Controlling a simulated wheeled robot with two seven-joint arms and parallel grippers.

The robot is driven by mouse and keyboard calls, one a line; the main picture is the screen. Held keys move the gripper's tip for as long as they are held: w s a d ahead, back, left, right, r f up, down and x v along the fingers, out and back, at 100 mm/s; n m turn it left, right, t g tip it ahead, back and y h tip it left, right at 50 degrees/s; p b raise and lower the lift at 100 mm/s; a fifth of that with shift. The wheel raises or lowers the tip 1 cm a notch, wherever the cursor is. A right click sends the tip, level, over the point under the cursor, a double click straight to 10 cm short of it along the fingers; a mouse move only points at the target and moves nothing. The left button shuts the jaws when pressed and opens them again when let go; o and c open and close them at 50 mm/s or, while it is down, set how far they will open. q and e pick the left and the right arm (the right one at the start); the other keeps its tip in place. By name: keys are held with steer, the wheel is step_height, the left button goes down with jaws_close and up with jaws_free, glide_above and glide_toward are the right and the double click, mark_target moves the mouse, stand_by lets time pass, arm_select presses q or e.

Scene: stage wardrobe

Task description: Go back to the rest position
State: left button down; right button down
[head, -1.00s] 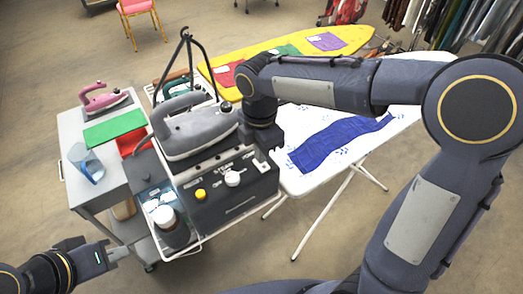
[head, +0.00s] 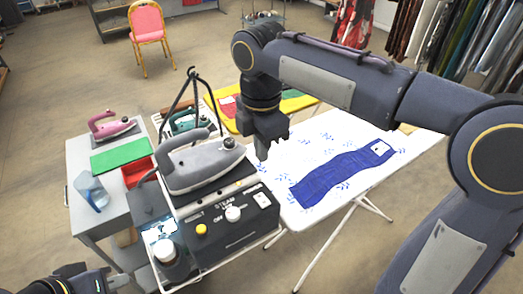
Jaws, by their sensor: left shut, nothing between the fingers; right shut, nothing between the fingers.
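My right arm reaches in from the right, and its gripper (head: 264,152) points down in the air beside the steam station, over the near left part of the white ironing board (head: 330,138). It is shut and empty. My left gripper (head: 118,282) is low at the bottom left edge, partly cut off by the frame, shut and empty, in front of the grey cart.
A steam station (head: 225,225) with a grey iron (head: 200,165) stands close to my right gripper. The grey cart (head: 85,160) holds a pink iron (head: 112,125), a green cloth (head: 122,154) and a jug (head: 91,192). Blue cloth (head: 340,175) lies on the white board.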

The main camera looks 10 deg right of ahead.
steer(key=s+d+f+m+t+y, duration=0.2)
steer(key=s+d+m, duration=0.6)
steer(key=d+m, duration=0.15)
steer(key=s+d+f+m+t+y, duration=0.1)
steer(key=s+f+m+t, duration=0.2)
steer(key=s+f+m, duration=0.4)
steer(key=s+m, duration=0.2)
steer(key=m, duration=0.5)
steer(key=shift+s+d+f+t+y, duration=0.3)
steer(key=shift+d+y, duration=0.05)
steer(key=shift+y, duration=0.05)
